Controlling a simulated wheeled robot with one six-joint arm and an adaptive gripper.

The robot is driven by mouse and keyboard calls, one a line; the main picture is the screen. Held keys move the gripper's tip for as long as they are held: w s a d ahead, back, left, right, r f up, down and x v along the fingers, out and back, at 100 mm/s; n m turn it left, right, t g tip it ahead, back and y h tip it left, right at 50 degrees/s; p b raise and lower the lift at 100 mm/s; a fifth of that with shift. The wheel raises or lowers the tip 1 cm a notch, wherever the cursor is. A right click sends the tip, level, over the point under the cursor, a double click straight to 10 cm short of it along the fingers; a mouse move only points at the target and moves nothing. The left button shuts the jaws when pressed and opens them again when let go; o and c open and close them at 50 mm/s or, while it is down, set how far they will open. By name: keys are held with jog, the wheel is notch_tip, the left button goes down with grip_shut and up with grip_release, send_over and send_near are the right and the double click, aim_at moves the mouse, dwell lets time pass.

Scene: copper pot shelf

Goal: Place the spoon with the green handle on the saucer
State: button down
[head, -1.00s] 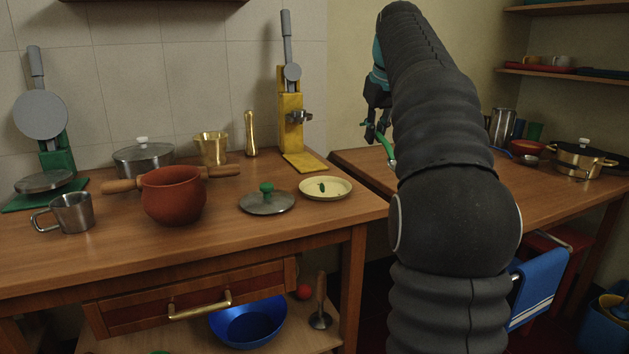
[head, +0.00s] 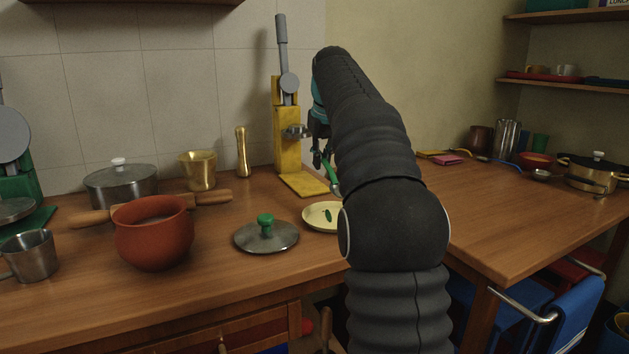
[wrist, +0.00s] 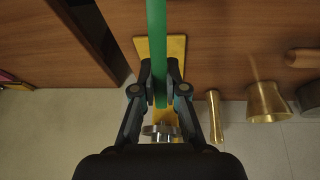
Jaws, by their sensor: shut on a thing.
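The spoon's green handle (head: 331,176) hangs from my gripper (head: 322,150) in the head view. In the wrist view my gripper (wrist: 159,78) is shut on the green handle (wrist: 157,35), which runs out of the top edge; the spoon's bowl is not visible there. The saucer (head: 314,216) is a pale yellow dish with a small green mark, on the left counter. My arm hides its right part. The handle appears above and just behind the saucer in the head view; I cannot tell the height gap.
A yellow press (head: 287,140) stands close behind the saucer. A lid with a green knob (head: 267,236) lies left of it, and a red-brown pot (head: 153,238) stands farther left. A brass pestle (head: 242,152) and mortar (head: 200,171) are behind. The right table (head: 520,215) has bare room.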

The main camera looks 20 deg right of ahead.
jog(key=shift+w+a+f+b, duration=0.2)
jog(key=shift+w+f+b, duration=0.1)
jog(key=shift+f, duration=0.6)
jog(key=shift+w+a+f+b, duration=0.2)
jog(key=shift+w+f, duration=0.1)
jog(key=shift+f, duration=0.6)
jog(key=shift+w+a+f+b, duration=0.2)
jog(key=shift+w+f, duration=0.1)
jog(key=shift+f, duration=0.6)
jog(key=c, duration=1.2)
grip_release()
jog(key=shift+f, duration=0.1)
jog(key=shift+p+v, duration=1.25)
jog(key=shift+v, duration=4.85)
